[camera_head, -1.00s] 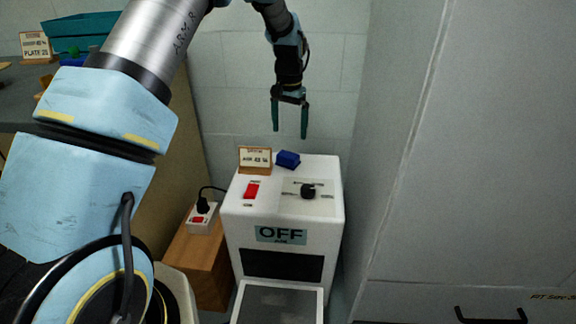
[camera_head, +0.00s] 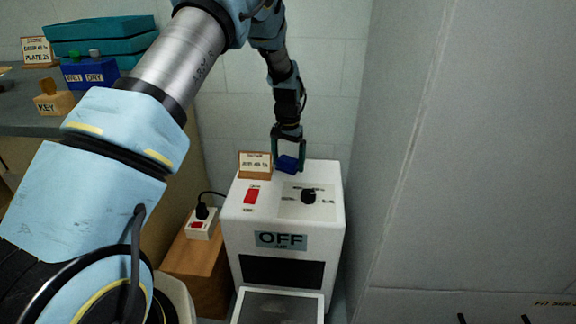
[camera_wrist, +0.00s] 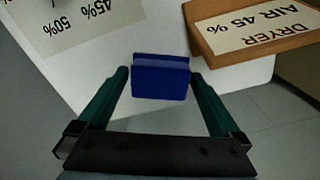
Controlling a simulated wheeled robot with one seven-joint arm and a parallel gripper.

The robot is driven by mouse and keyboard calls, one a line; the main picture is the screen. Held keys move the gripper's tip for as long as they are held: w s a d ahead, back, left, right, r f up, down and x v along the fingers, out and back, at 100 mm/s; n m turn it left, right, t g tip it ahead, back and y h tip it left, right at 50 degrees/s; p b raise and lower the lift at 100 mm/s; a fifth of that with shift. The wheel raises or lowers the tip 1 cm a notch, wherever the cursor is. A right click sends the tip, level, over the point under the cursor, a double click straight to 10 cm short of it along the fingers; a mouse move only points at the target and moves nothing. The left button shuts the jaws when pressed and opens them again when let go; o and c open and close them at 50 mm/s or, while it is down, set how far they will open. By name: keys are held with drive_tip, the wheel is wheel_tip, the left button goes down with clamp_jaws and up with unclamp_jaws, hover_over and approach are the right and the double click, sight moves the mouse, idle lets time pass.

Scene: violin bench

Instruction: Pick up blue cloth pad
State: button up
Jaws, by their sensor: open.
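The blue cloth pad (camera_head: 287,164) is a small blue block on top of the white dryer box (camera_head: 234,213), near its back edge. In the wrist view the pad (camera_wrist: 161,78) sits between the tips of my gripper's two green fingers. My gripper (camera_head: 288,166) has come down over the pad from above. In the wrist view my gripper (camera_wrist: 160,85) is open, with a narrow gap seen between the pad and each finger. Whether either finger touches the pad is hard to tell.
A wooden sign reading DRYER AIR 45 % (camera_wrist: 255,22) stands close beside the pad, also in the head view (camera_head: 255,165). A red switch (camera_head: 251,195) and black knob (camera_head: 308,196) are on the dryer top. A grey wall (camera_head: 460,150) rises at right.

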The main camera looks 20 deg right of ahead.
sight(288, 159)
drive_tip(key=shift+c, duration=0.2)
drive_tip(key=c, duration=1.2)
wheel_tip(288, 159, up, 10)
drive_tip(key=shift+r+p, duration=0.1)
drive_tip(key=shift+p, duration=0.4)
drive_tip(key=o, duration=0.9)
drive_tip(key=c, duration=0.6)
